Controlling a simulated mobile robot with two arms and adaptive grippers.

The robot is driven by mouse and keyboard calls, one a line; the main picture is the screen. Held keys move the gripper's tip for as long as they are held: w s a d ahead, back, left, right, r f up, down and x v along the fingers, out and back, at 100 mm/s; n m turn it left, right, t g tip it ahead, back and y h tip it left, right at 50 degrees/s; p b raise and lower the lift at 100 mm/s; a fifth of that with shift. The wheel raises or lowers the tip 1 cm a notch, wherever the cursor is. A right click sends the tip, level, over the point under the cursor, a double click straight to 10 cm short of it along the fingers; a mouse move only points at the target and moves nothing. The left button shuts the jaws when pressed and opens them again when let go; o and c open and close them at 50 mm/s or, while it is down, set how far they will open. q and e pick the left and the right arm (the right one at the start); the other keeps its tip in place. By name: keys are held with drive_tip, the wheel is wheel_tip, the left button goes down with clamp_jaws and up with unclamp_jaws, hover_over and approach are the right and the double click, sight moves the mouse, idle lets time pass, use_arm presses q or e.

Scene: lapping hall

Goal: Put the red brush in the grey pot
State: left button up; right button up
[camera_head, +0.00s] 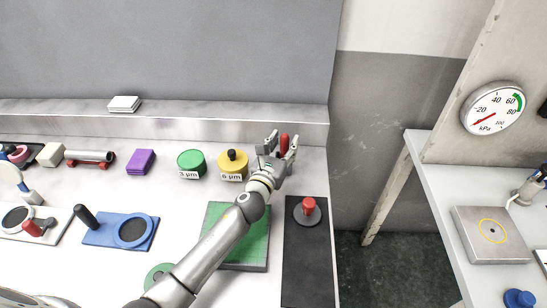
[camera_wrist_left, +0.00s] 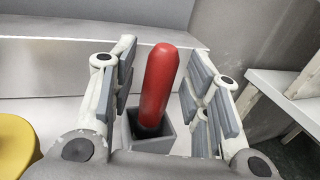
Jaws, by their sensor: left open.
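The red brush (camera_wrist_left: 158,85) stands nearly upright with its lower end inside the square grey pot (camera_wrist_left: 153,143) in the left wrist view. Its red top (camera_head: 284,141) shows at the back right of the bench in the head view. My left gripper (camera_head: 283,145) is open, with one finger on each side of the brush. In the left wrist view, gaps show between the brush and the finger pads (camera_wrist_left: 165,90). The brush's lower end is hidden in the pot. My right gripper is not in view.
A yellow pot (camera_head: 232,165) marked 6 µm and a green pot (camera_head: 191,163) marked 3 µm stand left of the gripper. A green plate (camera_head: 256,250) lies under my left arm. A red-knobbed disc (camera_head: 307,214) sits on a dark mat (camera_head: 306,262).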

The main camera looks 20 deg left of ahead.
use_arm(q)
drive_tip(key=s+a, duration=0.1)
drive_tip(key=s, duration=0.8)
drive_tip(key=shift+s+a+r, duration=0.3)
drive_tip(key=shift+a, duration=0.05)
drive_tip(key=shift+r, duration=0.1)
idle(0.9)
